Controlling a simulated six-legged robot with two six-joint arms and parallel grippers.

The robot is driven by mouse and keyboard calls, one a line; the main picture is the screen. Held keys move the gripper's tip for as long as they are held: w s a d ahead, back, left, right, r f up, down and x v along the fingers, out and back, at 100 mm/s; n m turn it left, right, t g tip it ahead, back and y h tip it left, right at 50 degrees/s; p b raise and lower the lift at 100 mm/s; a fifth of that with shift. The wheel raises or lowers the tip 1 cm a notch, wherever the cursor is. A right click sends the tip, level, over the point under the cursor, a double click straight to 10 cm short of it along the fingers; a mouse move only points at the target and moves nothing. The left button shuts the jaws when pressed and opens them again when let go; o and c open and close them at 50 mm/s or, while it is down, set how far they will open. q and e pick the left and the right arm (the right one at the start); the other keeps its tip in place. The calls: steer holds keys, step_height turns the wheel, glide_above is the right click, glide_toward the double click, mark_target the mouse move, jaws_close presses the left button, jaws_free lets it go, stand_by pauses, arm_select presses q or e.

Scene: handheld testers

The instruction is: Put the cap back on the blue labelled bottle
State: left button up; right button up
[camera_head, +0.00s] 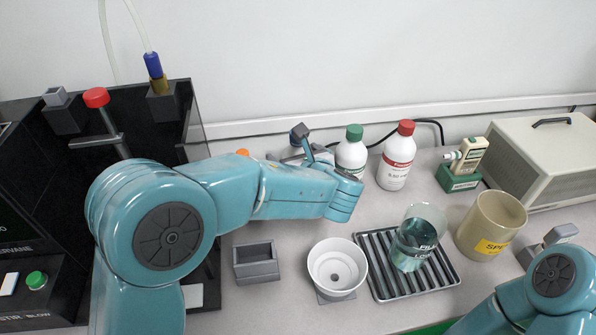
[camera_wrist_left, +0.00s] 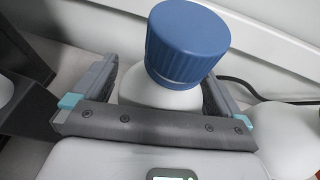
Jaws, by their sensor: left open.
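In the left wrist view a ribbed blue cap (camera_wrist_left: 187,45) sits on top of a white bottle (camera_wrist_left: 150,92). The cap looks tilted to the right; I cannot tell whether it is fully seated. My left gripper (camera_wrist_left: 158,88) is open, with one finger on each side of the bottle just below the cap. The bottle's label is out of sight. In the head view my left arm covers this bottle, and the left gripper (camera_head: 302,146) shows only in part. My right gripper (camera_head: 546,244) shows small at the right edge; its opening is unclear.
Close right of the left gripper stand a green-capped bottle (camera_head: 352,150) and a red-capped bottle (camera_head: 397,158). In front are a grey holder (camera_head: 256,262), a white bowl (camera_head: 338,266), a beaker (camera_head: 417,238) on a ribbed tray (camera_head: 447,277), and a tan container (camera_head: 489,226).

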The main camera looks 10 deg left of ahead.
arm_select(q)
steer(key=c, duration=1.4)
step_height(320, 180, up, 20)
steer(key=p, duration=0.5)
steer(key=shift+p, duration=0.3)
steer(key=shift+c, duration=0.2)
steer(key=o, duration=0.7)
steer(key=c, duration=0.7)
